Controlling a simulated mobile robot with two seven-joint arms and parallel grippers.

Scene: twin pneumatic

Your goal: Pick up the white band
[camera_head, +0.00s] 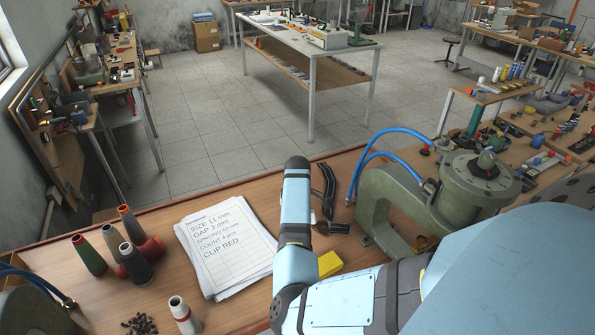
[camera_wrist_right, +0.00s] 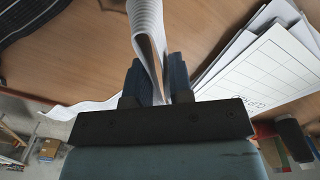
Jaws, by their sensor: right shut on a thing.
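The white band (camera_wrist_right: 148,28) is a ribbed, looped strip in the right wrist view, running up from between the fingers out of the top of the frame. My right gripper (camera_wrist_right: 157,72) is shut on it, one dark finger on each side. A thin white strip also shows at the left (camera_wrist_right: 85,107), and I cannot tell if it is the same band. In the head view my right arm reaches over the table, and its fingers and the held band are hidden. My left gripper is not in view.
A paper stack (camera_head: 226,246) lies left of my arm, with several thread cones (camera_head: 132,262) further left. A yellow block (camera_head: 329,264) and black tool (camera_head: 327,187) are close by. A green pneumatic press (camera_head: 392,195) with blue hoses stands right.

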